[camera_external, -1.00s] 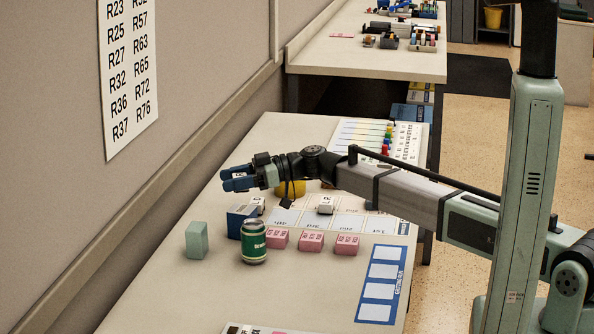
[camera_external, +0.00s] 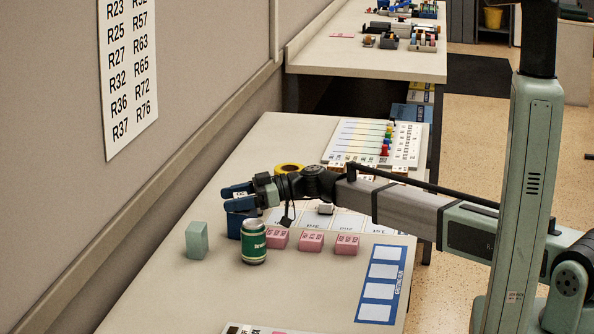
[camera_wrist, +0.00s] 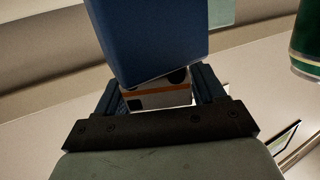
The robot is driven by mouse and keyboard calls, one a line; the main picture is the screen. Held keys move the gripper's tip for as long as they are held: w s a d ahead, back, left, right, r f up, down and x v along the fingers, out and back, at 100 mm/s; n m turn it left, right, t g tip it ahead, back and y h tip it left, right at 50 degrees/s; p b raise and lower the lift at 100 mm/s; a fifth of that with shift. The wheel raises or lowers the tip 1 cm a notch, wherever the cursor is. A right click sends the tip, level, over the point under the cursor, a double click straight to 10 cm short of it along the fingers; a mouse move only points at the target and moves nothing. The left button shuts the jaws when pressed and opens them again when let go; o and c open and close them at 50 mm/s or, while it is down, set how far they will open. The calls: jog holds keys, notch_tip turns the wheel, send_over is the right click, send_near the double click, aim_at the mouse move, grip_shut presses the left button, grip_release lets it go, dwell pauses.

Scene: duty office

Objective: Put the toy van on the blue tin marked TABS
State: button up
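The toy van (camera_wrist: 155,96), white with an orange stripe and dark wheels, shows between my fingers in the wrist view. In the external view it is a small white shape (camera_external: 240,195) between the fingertips. My gripper (camera_external: 238,197) points left and its fingers flank the van closely, appearing shut on it. The blue tin (camera_external: 234,226) stands just below the fingers, its top mostly hidden by them. In the wrist view the tin (camera_wrist: 150,38) covers part of the van's wheel side. I cannot tell whether van and tin touch. The TABS marking is not readable.
A green can (camera_external: 253,243) stands close in front of the tin, and a pale green block (camera_external: 197,240) is to its left. Several pink blocks (camera_external: 311,241) lie to the right. A yellow roll (camera_external: 289,168) is behind my wrist.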

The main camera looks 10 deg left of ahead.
jog(key=shift+o, duration=1.2)
jog(key=shift+r, duration=0.1)
jog(key=v, duration=1.2)
